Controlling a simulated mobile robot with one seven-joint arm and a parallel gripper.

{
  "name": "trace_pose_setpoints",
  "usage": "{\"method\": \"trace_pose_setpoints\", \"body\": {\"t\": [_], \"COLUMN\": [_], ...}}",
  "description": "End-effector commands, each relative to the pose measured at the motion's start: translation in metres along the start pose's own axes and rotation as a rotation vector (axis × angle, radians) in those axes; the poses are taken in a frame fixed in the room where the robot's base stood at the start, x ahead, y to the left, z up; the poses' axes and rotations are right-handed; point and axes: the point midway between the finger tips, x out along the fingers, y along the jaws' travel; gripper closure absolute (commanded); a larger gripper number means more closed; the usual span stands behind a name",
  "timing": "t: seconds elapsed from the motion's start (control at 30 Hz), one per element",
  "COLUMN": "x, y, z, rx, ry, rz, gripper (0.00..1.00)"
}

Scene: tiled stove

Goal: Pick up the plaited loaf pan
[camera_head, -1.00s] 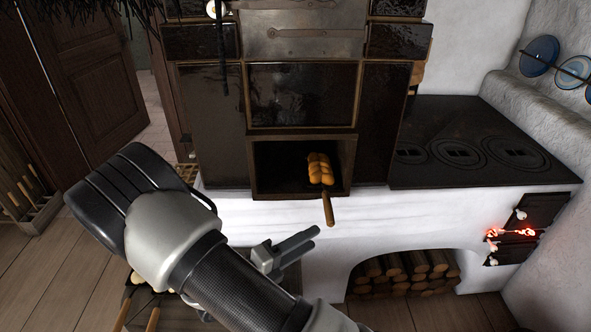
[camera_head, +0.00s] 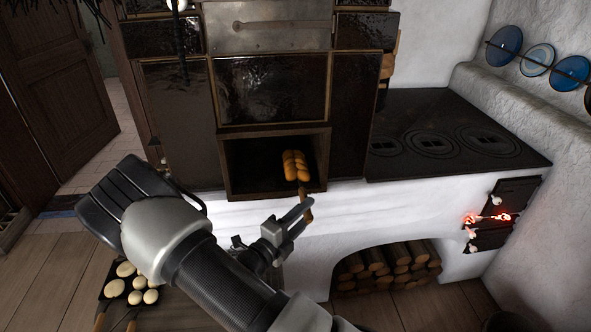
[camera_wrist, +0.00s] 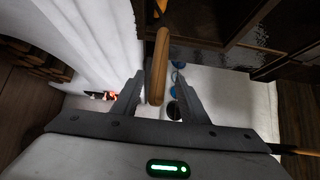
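The plaited loaf pan holds a golden plaited loaf (camera_head: 295,165) in the dark oven opening. Its wooden handle (camera_wrist: 158,60) juts out over the white stove front. In the head view the handle's lower end is partly hidden by my gripper (camera_head: 302,216). In the wrist view my gripper (camera_wrist: 159,80) is open, and the handle's end lies between its two fingers, with a gap visible on each side.
The oven opening's frame (camera_head: 273,196) surrounds the loaf. The black stove top (camera_head: 450,115) is at right, with a glowing fire door (camera_head: 491,216) below. Firewood (camera_head: 388,268) fills the arch. A pan of round buns (camera_head: 124,285) is low at left.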

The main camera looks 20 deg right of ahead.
Motion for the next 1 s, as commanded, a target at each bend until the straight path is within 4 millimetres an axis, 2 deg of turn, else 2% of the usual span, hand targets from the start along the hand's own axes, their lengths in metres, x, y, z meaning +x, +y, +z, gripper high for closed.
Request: {"method": "trace_pose_setpoints", "body": {"t": [0.3,0.6,0.63,0.87,1.0], "x": [0.044,0.050,0.050,0.050,0.050], "y": [0.005,0.003,0.003,0.003,0.002], "z": [-0.002,-0.002,-0.002,-0.002,-0.002], "rx": [0.002,0.001,0.001,0.001,0.004], "ry": [0.003,0.001,0.002,0.002,0.002], "rz": [0.000,0.000,0.000,0.000,-0.003], "gripper": [0.60,0.60,0.62,1.00,1.00]}}
